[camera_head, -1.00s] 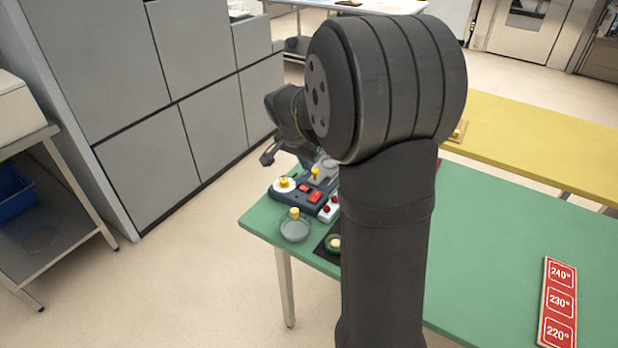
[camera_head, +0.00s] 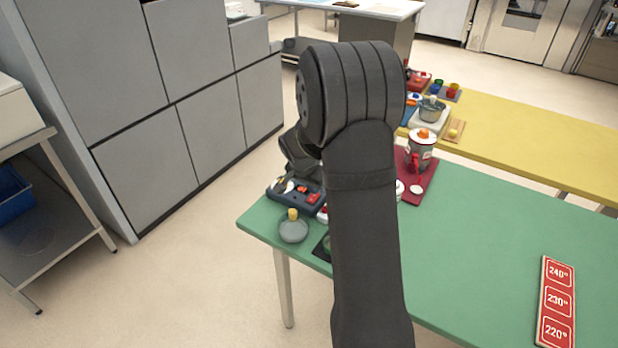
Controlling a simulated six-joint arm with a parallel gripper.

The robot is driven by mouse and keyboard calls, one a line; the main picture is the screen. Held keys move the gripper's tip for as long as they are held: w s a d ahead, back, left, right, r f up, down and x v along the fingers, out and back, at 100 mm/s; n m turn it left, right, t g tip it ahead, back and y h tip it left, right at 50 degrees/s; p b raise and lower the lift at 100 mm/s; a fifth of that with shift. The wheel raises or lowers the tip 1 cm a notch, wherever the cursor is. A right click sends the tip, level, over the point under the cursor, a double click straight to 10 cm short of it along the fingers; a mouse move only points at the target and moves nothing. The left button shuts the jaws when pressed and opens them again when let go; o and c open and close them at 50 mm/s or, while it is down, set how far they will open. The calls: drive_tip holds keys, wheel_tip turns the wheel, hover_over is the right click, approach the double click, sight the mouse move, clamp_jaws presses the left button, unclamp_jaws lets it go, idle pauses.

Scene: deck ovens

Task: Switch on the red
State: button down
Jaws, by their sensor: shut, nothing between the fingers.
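A dark control panel (camera_head: 272,193) lies at the left end of the green table. It carries red switches (camera_head: 313,197), a white dial partly covered, and small orange and yellow parts. Whether a switch is on is too small to tell. My gripper (camera_head: 287,180) is at the panel's left part, largely hidden by my own arm; its fingers are small and dark, shut and empty. I cannot tell whether they touch the panel.
A glass bowl with a yellow knob (camera_head: 293,231) stands near the green table's (camera_head: 480,230) front left edge. A red temperature plate (camera_head: 556,302) lies at right. A yellow table (camera_head: 530,140) behind bears pans and cups. The green table's middle right is clear.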

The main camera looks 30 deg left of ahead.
drive_tip(key=shift+x, duration=0.85)
drive_tip(key=shift+w+f+g, duration=0.15)
drive_tip(key=shift+w+g, duration=0.05)
drive_tip(key=shift+g, duration=0.1)
drive_tip(key=shift+s, duration=0.2)
drive_tip(key=shift+s+f, duration=0.1)
drive_tip(key=shift+s, duration=0.65)
drive_tip(key=v, duration=1.4)
drive_tip(key=shift+s, duration=0.4)
